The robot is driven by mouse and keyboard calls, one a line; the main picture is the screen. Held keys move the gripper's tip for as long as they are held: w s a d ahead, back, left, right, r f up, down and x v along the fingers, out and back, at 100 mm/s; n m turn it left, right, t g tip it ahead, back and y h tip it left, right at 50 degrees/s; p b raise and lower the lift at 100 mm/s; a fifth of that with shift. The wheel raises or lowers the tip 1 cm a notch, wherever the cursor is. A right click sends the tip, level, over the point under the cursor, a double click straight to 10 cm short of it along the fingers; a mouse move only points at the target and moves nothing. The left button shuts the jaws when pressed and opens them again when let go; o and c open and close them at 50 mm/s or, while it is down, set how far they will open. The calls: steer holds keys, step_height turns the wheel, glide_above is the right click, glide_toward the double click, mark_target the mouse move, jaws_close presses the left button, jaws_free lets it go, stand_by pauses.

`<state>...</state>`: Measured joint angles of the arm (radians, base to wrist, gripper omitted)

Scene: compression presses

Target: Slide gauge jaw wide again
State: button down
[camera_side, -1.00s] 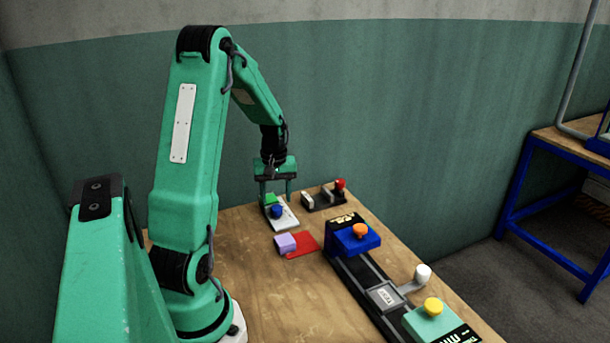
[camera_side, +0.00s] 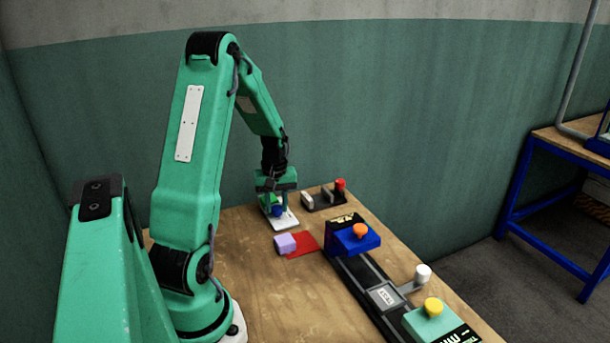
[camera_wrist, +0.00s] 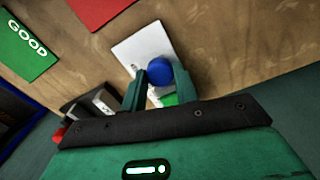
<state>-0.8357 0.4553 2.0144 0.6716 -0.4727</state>
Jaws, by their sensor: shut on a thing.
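My gripper (camera_side: 277,209) is down over a white plate (camera_side: 287,222) at the far left of the bench and shut on its round blue knob (camera_wrist: 159,71). In the wrist view one finger is on each side of the knob. A green block (camera_wrist: 170,99) sits behind the knob on the white plate, mostly hidden by the fingers. Next to the plate is a dark base (camera_side: 323,201) with grey upright pieces and a red knob (camera_side: 340,184). No label tells me which of these two is the gauge.
A lavender block (camera_side: 285,243) sits at the edge of a red mat (camera_side: 304,244). A black rail (camera_side: 362,270) carries a blue block (camera_side: 356,241) with an orange knob, a white-knobbed lever (camera_side: 423,274) and a green block (camera_side: 425,325). The wooden front left is clear.

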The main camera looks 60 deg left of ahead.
mark_target(281, 224)
steer(key=shift+d, duration=1.5)
steer(key=c, duration=1.1)
jaws_free()
steer(key=shift+o, duration=0.2)
steer(key=shift+a, duration=0.1)
steer(key=shift+r, duration=0.9)
step_height(281, 224, up, 6)
